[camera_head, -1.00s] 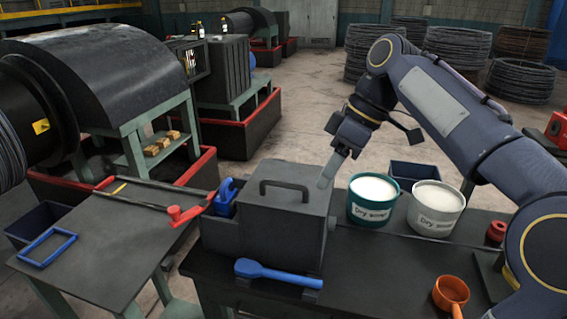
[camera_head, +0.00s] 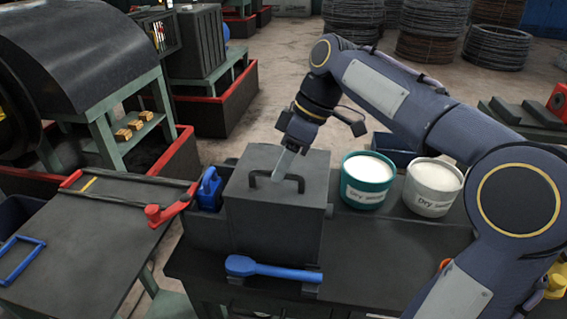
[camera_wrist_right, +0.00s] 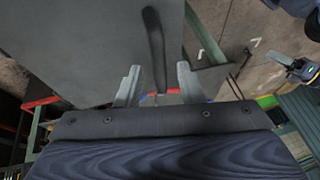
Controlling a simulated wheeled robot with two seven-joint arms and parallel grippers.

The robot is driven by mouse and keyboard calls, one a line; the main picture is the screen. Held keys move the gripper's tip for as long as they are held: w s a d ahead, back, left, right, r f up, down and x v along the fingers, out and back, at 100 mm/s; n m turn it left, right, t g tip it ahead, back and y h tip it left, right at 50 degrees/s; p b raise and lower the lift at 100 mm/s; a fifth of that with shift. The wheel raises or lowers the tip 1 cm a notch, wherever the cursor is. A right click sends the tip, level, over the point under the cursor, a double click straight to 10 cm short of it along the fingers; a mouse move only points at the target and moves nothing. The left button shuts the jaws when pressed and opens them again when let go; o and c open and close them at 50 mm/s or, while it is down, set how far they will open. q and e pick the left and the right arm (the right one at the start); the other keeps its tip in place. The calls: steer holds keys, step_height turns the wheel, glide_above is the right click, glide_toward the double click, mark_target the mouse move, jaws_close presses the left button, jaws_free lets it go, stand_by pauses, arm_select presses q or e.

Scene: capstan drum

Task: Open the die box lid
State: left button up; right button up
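The die box (camera_head: 275,222) is a dark grey box on the bench, with its lid closed. A dark U-shaped handle (camera_head: 258,180) stands on the lid; it also shows in the wrist view as a dark bar (camera_wrist_right: 155,40). My right gripper (camera_head: 284,168) is at the handle, reaching down from above. In the wrist view its two fingers (camera_wrist_right: 159,86) are spread, with the handle bar between them and gaps on both sides. I cannot tell whether the fingers touch the lid.
A blue-handled tool (camera_head: 270,270) lies in front of the box. A blue object (camera_head: 209,190) stands at its left. A teal bucket (camera_head: 367,183) and a white bucket (camera_head: 432,188) stand at its right. A side table (camera_head: 80,235) with a red-ended bar is at left.

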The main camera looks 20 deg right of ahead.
steer(key=shift+f, duration=0.1)
jaws_close()
stand_by(0.4)
